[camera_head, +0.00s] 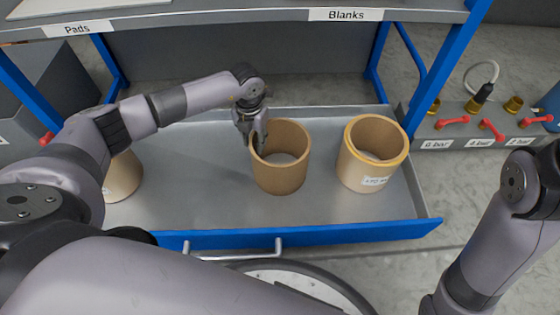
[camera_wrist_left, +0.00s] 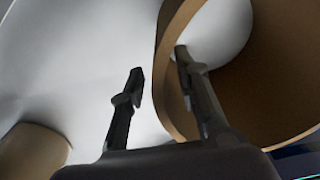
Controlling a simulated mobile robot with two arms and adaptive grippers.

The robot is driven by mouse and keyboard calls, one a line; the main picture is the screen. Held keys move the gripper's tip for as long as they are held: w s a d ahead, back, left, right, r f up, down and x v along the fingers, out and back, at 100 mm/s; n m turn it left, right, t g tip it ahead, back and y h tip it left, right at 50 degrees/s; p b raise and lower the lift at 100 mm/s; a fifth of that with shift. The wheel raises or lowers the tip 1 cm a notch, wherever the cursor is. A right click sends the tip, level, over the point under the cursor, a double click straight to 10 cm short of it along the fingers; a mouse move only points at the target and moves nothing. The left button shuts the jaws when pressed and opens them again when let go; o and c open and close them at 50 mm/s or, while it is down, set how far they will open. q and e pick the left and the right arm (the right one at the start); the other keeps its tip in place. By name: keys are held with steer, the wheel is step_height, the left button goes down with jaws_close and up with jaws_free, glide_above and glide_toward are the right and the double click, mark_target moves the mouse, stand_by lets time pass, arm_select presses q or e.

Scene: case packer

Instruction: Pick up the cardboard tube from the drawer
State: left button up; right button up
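Three cardboard tubes stand in the open drawer (camera_head: 215,205). The plain brown middle tube (camera_head: 280,178) is upright; its wall also shows in the left wrist view (camera_wrist_left: 276,85). The right tube (camera_head: 370,155) has a yellowish rim and a white label. The left tube (camera_head: 124,178) is partly hidden by my left arm. My left gripper (camera_head: 257,140) points down at the middle tube's left rim. In the left wrist view its fingers (camera_wrist_left: 160,68) are apart, one outside the wall and one over the tube's opening. My right gripper is out of view.
A shelf edge labelled Pads and Blanks (camera_head: 240,20) runs above the drawer, with blue frame posts (camera_head: 435,60). A panel with red valve handles (camera_head: 490,128) stands at the right. The drawer floor between the left and middle tubes is clear.

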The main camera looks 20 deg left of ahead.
arm_select(q)
steer(key=shift+f, duration=0.2)
jaws_close()
stand_by(0.3)
stand_by(0.4)
